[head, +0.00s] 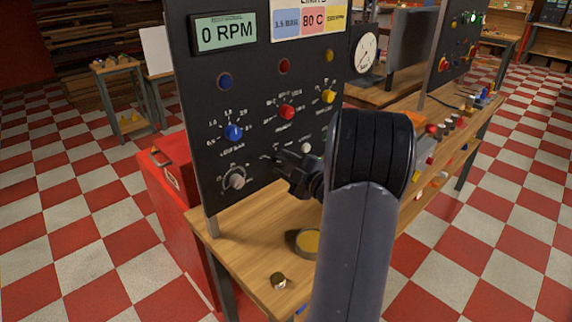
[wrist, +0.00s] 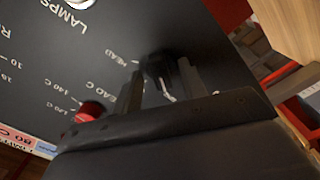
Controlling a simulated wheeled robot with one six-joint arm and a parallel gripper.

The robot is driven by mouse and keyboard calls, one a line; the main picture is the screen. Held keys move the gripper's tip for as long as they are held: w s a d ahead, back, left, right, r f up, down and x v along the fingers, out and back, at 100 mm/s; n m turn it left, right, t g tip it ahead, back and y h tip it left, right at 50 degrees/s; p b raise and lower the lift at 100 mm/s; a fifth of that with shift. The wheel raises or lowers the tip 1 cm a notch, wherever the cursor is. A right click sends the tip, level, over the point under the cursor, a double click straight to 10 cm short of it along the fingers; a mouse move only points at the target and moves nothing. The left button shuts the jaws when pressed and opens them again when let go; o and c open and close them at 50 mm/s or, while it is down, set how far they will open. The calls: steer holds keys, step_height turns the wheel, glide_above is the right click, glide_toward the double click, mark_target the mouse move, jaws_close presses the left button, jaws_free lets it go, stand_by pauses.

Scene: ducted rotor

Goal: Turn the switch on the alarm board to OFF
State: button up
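The black upright board (head: 262,85) carries a "0 RPM" display and several coloured knobs and lamps. My gripper (head: 273,160) is close to its face, left of a small white knob (head: 306,148) and below a red knob (head: 287,112). In the wrist view, my gripper (wrist: 160,72) is open, its two fingers on either side of a black knob (wrist: 160,68) with a white mark. That picture is upside down; the red knob (wrist: 90,111) is at lower left, by temperature labels. The fingers seem apart from the black knob. I cannot read which position it points to.
A grey knob (head: 235,181) and a blue knob (head: 233,132) are left of my gripper, and a yellow knob (head: 328,96) is at upper right. The wooden bench (head: 245,235) below holds a brass piece (head: 279,280) and a yellow-topped round item (head: 307,242). A red cabinet (head: 165,200) stands left.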

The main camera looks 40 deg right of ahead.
jaws_close()
steer(key=shift+m, duration=0.4)
steer(key=m+p, duration=0.2)
steer(key=m, duration=0.3)
steer(key=shift+r+m+p, duration=0.1)
steer(key=shift+m+p, duration=0.2)
steer(key=shift+m, duration=0.1)
steer(key=m+p, duration=0.2)
steer(key=m, duration=0.2)
steer(key=shift+a+m, duration=0.1)
steer(key=shift+m, duration=0.6)
jaws_free()
steer(key=shift+s, duration=0.1)
